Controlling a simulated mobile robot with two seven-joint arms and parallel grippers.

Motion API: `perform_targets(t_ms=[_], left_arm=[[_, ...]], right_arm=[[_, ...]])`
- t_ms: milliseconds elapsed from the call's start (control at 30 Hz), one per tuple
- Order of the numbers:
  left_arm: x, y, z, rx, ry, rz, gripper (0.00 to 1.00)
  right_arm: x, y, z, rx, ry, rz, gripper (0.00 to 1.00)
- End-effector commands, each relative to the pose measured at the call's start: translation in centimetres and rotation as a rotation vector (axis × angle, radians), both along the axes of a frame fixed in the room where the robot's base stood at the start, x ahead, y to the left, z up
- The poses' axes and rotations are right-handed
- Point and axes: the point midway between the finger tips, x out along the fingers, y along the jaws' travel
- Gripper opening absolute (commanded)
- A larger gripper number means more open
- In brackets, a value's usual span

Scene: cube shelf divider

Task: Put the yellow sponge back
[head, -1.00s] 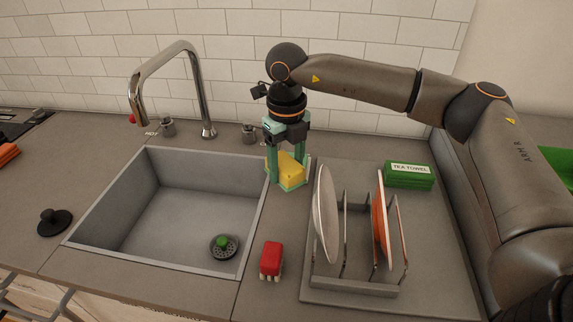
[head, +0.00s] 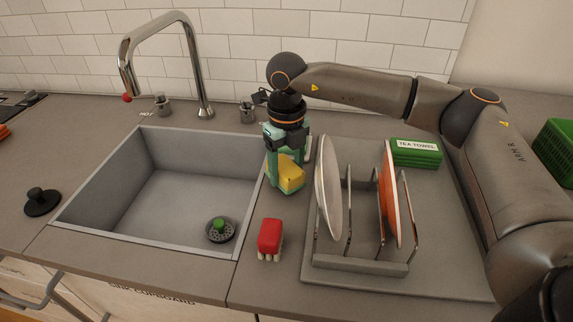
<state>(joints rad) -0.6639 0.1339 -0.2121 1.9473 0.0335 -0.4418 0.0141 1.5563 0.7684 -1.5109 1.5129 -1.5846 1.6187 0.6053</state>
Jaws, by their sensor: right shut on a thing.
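The yellow sponge (head: 291,174) is between the fingers of my right gripper (head: 284,176), right of the sink and left of the dish rack. The gripper points down and is shut on the sponge. Its teal fingers partly hide the sponge. Green shows around the sponge's lower edge; I cannot tell whether it is finger, sponge or a holder. I also cannot tell whether the sponge touches the counter. My left gripper is not in view.
The sink (head: 150,200) with its tap (head: 200,70) lies to the left. A dish rack (head: 350,262) holds a white plate (head: 327,188) and an orange one (head: 390,195). A red brush (head: 270,236) stands in front.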

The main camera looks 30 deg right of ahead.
Motion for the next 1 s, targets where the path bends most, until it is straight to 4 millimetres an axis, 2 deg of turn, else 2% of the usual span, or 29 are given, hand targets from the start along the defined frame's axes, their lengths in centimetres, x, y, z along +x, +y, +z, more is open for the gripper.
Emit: perform_targets(t_ms=[333, 1000], left_arm=[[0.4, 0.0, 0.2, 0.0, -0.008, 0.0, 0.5], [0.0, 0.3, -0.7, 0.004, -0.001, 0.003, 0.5]], right_arm=[[0.0, 0.0, 0.0, 0.0, -0.001, 0.0, 0.0], [0.0, 0.0, -1.0, 0.0, -0.001, 0.0, 0.0]])
